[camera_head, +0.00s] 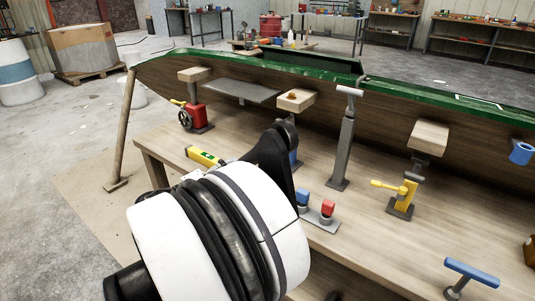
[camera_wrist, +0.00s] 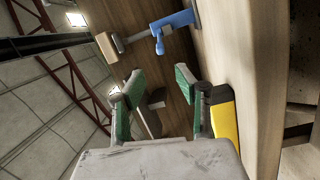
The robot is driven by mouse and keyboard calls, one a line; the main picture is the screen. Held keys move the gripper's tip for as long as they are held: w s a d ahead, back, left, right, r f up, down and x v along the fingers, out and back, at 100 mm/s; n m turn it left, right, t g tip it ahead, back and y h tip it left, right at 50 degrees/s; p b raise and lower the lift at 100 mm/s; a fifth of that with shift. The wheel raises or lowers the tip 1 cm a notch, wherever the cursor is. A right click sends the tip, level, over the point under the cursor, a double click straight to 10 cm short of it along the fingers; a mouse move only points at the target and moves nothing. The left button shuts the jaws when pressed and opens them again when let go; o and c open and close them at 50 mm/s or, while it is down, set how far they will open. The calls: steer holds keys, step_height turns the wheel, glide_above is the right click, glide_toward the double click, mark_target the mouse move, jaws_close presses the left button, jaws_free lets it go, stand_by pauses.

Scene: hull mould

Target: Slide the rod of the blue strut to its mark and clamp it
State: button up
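The blue strut (camera_wrist: 180,21) shows in the upper part of the wrist view, which lies on its side. It has a small blue clamp handle (camera_wrist: 160,45) and a grey rod (camera_wrist: 136,37). The rod ends in a crosspiece near a wooden block (camera_wrist: 105,46); I cannot tell whether they touch. No mark on the rod can be made out. In the head view my arm mostly hides the strut (camera_head: 294,157). My gripper (camera_wrist: 160,88) is open and empty, its green-padded fingers apart, and the strut lies beyond them.
The hull mould (camera_head: 240,62) runs behind the wooden bench (camera_head: 350,215). A yellow level (camera_head: 204,156) lies beside my arm. A red jack (camera_head: 196,116), grey post (camera_head: 344,145) and yellow clamp strut (camera_head: 404,194) stand along the hull. Small red and blue pieces (camera_head: 320,212) sit in front.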

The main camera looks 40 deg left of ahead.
mark_target(260, 154)
steer(key=w+b, duration=0.1)
steer(key=w, duration=0.3)
steer(key=w+d, duration=0.1)
steer(key=w, duration=0.3)
steer(key=w+d+b, duration=0.1)
steer(key=w, duration=0.3)
steer(key=shift+w+d+r+b, duration=0.1)
steer(key=shift+w+r+b, duration=0.1)
steer(key=shift+r+b, duration=0.1)
steer(key=shift+c, duration=0.3)
jaws_close()
